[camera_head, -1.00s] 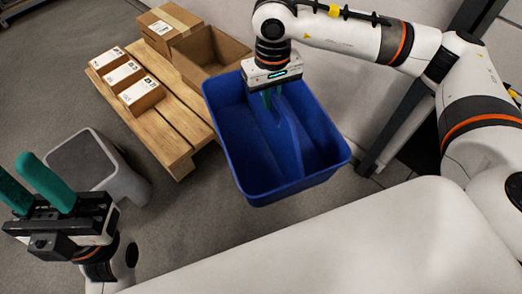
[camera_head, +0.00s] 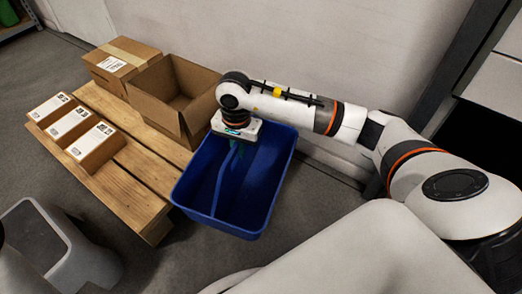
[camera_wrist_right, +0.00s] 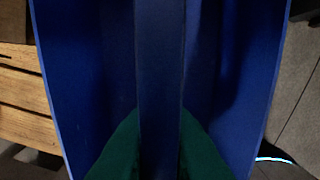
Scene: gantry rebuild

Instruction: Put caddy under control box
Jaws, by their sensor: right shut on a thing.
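The blue caddy (camera_head: 262,180) hangs from my right gripper (camera_head: 236,148), beside the pallet in the head view. Its central handle runs lengthwise between its two sides. In the right wrist view the handle (camera_wrist_right: 160,65) stands between the green fingers of my right gripper (camera_wrist_right: 160,145), which is shut on it. The caddy looks empty where I can see into it. The height of its bottom above the floor is hard to tell. I cannot pick out a control box. My left gripper is not clearly in view; a pale shape at the lower left corner may be my left arm.
A wooden pallet (camera_head: 138,205) lies left of the caddy. It carries a closed carton (camera_head: 118,62), an open carton (camera_head: 180,98) and three small white-topped boxes. A grey bin-like object (camera_head: 85,262) stands front left. A pale wall (camera_head: 340,50) and a dark post (camera_head: 455,70) are behind.

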